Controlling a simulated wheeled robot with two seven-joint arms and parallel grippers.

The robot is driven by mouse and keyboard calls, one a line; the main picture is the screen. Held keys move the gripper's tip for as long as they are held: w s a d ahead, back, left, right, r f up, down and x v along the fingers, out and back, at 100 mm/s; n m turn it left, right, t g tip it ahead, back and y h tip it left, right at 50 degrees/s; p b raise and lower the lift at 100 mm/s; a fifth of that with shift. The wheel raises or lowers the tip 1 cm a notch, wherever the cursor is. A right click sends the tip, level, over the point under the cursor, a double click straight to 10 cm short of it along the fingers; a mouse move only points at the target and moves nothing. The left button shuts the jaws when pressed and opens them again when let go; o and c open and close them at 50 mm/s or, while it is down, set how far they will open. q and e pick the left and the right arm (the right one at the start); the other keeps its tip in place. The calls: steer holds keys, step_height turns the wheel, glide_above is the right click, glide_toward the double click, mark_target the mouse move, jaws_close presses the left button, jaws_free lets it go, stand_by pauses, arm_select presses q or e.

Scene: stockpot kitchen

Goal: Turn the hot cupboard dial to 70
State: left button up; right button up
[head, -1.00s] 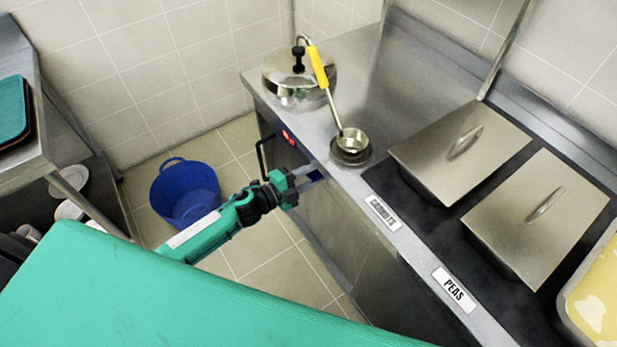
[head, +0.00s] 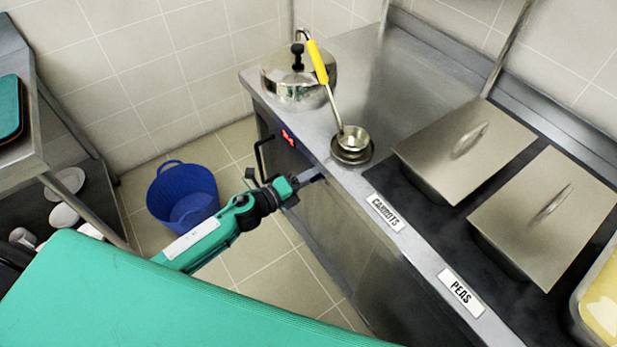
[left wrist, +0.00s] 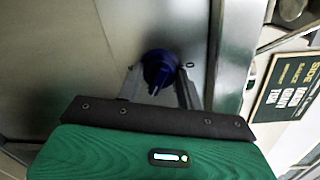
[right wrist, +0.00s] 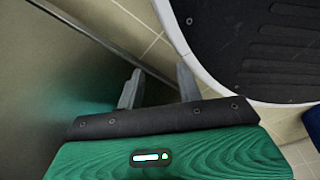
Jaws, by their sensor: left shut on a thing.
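The hot cupboard dial (left wrist: 160,72) is a dark blue round knob with a pointer ridge, on the steel front panel. My left gripper (left wrist: 160,85) has one finger on each side of it and is shut on it. In the head view my left gripper (head: 309,180) reaches the cupboard front just under the counter edge and hides most of the dial. A red lit display (head: 288,138) is on the panel to the left; its digits are too small to read. My right gripper (right wrist: 157,88) is open and empty, seen only in the right wrist view.
A black bar handle (head: 264,158) sticks out by the display. On the counter stand a lidded stockpot (head: 300,88), a yellow-handled ladle (head: 318,62) and lidded wells (head: 465,145). A blue bucket (head: 182,195) stands on the floor at the left.

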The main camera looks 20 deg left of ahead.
arm_select(q)
steer(key=shift+f, duration=0.1)
arm_select(e)
steer(key=shift+w+a+r, duration=0.1)
steer(key=shift+w+a, duration=0.15)
steer(key=shift+a, duration=0.05)
arm_select(q)
steer(key=o, duration=1)
arm_select(e)
steer(key=shift+a, duration=0.1)
arm_select(q)
steer(key=b+v, duration=0.2)
steer(key=v, duration=1.2)
arm_select(e)
steer(key=w+a+r, duration=0.1)
steer(key=w+r, duration=0.3)
steer(key=w, duration=0.1)
steer(key=shift+a+r, duration=0.3)
steer(key=shift+a, duration=0.1)
